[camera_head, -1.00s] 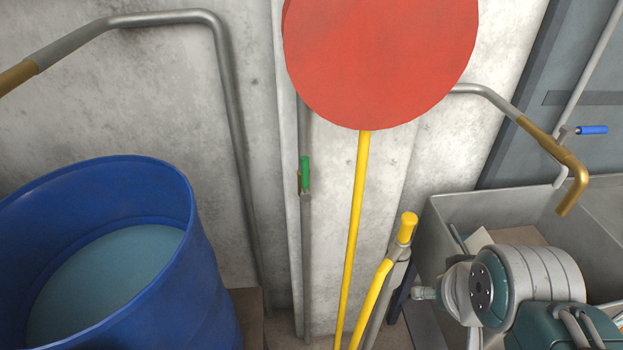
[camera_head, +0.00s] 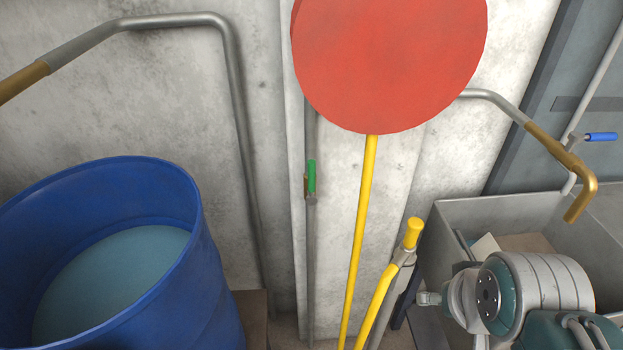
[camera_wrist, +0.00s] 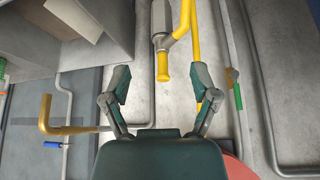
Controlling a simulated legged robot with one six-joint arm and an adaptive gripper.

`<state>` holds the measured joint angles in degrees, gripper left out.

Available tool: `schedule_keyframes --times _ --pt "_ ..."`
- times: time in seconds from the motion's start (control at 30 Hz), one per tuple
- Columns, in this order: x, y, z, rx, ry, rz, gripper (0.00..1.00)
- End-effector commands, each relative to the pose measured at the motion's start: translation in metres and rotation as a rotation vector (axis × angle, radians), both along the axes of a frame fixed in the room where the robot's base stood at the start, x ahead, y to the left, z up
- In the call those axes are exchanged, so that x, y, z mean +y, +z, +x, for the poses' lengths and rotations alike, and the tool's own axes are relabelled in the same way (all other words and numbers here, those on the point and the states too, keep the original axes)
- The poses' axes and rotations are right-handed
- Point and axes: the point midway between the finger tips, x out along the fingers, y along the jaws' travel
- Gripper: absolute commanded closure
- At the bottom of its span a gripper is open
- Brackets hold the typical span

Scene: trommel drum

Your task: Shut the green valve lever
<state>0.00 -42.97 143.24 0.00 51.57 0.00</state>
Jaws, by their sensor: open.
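The green valve lever (camera_head: 312,175) sits on a thin vertical grey pipe (camera_head: 310,245) against the wall, left of the yellow pole. The lever lies in line with the pipe. It also shows in the wrist view (camera_wrist: 237,95), at the right, beyond my right finger. My gripper (camera_wrist: 160,84) is open and empty, its two fingers spread apart. It is apart from the lever. In the head view my arm is at the lower right and the fingertips cannot be made out.
A red disc (camera_head: 390,60) on a yellow pole (camera_head: 359,240) stands just right of the lever. A yellow-capped pipe (camera_head: 413,235) rises nearby. A blue barrel (camera_head: 205,290) holding liquid is at left. A grey sink (camera_head: 480,210) and a blue lever (camera_head: 601,136) are at right.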

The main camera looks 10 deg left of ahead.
Motion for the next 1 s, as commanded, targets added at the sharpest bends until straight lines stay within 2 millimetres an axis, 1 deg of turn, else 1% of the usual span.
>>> schedule_keyframes --times 0.03,0.07,0.1,0.17,0.27,0.47,0.7,0.9,1.0 --pt "0.000 0.000 0.000 0.000 0.000 0.000 0.23" --pt "0.000 0.000 0.000 0.000 0.000 0.000 0.37" --pt "0.000 0.000 0.001 -0.002 0.001 0.000 0.41" --pt "0.001 -0.001 0.005 -0.011 0.006 0.000 0.41" --pt "0.006 -0.003 0.021 -0.054 0.025 0.002 0.41" --pt "0.025 -0.007 0.069 -0.200 0.082 0.011 0.41" --pt "0.053 -0.012 0.117 -0.377 0.147 0.031 0.41" --pt "0.080 -0.015 0.149 -0.524 0.199 0.057 0.41" --pt "0.094 -0.016 0.162 -0.598 0.223 0.073 0.41"
